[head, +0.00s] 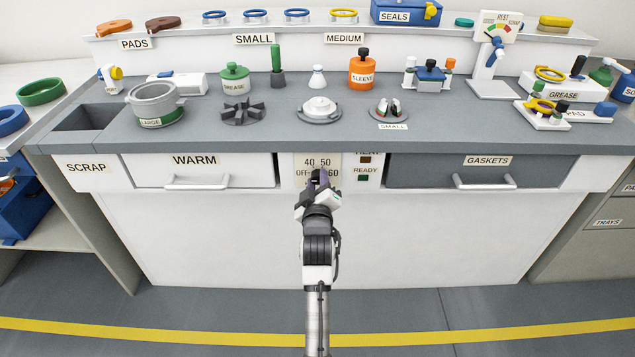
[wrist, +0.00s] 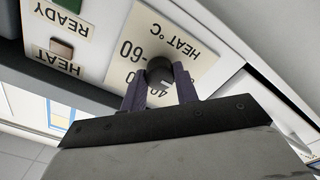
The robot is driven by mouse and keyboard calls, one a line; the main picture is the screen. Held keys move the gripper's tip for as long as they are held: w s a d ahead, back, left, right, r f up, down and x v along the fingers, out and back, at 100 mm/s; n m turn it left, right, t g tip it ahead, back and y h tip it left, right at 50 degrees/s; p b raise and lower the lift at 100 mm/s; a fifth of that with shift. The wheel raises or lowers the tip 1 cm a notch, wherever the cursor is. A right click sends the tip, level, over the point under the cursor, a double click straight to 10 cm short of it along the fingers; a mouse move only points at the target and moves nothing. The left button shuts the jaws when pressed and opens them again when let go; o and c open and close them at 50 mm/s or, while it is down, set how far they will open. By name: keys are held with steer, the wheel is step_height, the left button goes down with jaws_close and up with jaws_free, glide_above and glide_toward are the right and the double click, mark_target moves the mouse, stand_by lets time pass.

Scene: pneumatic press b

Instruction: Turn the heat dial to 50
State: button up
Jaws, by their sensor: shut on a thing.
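The heat dial is a dark round knob (wrist: 159,70) on a pale plate (wrist: 185,40) marked HEAT °C, which appears upside down in the wrist view. A small pale mark shows on the knob toward the 40 side in the wrist view. The exact setting cannot be told.
The WARM drawer (head: 205,172) with its handle is left of the dial, and the GASKETS drawer (head: 446,172) is right. Heat and ready lamps (head: 364,168) sit just right of the plate. The bench top above holds several tools and parts. The floor in front is clear.

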steer(key=m, duration=0.5)
steer(key=shift+m+p, duration=0.3)
steer(key=m, duration=1.2)
steer(key=shift+m, duration=0.3)
steer(key=m, duration=0.5)
steer(key=shift+d, duration=0.1)
steer(key=shift+m, duration=0.3)
steer(key=o, duration=1)
